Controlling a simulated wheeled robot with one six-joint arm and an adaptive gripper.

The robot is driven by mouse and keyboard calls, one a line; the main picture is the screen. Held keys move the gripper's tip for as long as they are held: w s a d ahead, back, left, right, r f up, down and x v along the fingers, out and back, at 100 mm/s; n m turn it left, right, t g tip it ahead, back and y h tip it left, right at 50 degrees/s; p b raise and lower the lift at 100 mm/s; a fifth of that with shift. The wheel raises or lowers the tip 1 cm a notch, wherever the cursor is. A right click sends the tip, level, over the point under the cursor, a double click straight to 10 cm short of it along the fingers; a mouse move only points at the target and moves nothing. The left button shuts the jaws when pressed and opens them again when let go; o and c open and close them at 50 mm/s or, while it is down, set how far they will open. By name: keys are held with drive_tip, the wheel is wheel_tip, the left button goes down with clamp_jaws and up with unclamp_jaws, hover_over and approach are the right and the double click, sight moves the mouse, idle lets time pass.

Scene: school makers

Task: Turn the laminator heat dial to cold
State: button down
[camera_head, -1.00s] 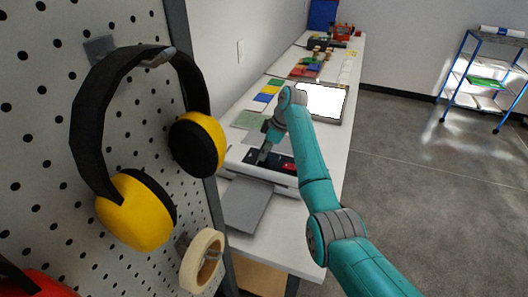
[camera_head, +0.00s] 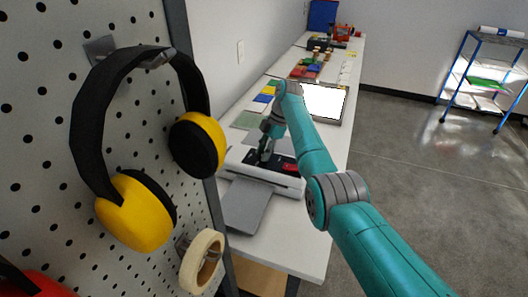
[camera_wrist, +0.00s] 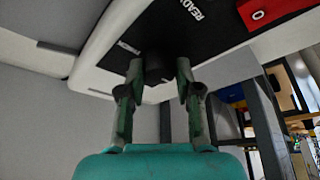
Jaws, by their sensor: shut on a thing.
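The white laminator (camera_head: 281,180) stands on the long white table, with a dark control panel on top. In the wrist view, the laminator (camera_wrist: 105,38) fills the upper part, and its black panel carries the word READY and a red switch (camera_wrist: 268,9) marked 0. My gripper (camera_wrist: 160,76) is shut on the dark heat dial (camera_wrist: 157,66), with one finger on each side of it. The dial's pointer and setting marks cannot be read. In the head view my gripper (camera_head: 263,157) is small, at the panel, and hides the dial.
A grey tray (camera_head: 246,206) sticks out of the laminator's front. Coloured sheets, a bright white panel (camera_head: 323,102) and several small items lie farther along the table. A pegboard with yellow ear defenders (camera_head: 138,210) and a tape roll (camera_head: 201,261) is close at left.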

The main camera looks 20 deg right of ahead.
idle(0.3)
drive_tip(key=c, duration=0.8)
unclamp_jaws()
drive_tip(key=shift+r, duration=0.1)
drive_tip(key=v, duration=1.1)
drive_tip(key=shift+d+r, duration=0.15)
drive_tip(key=shift+r, duration=0.2)
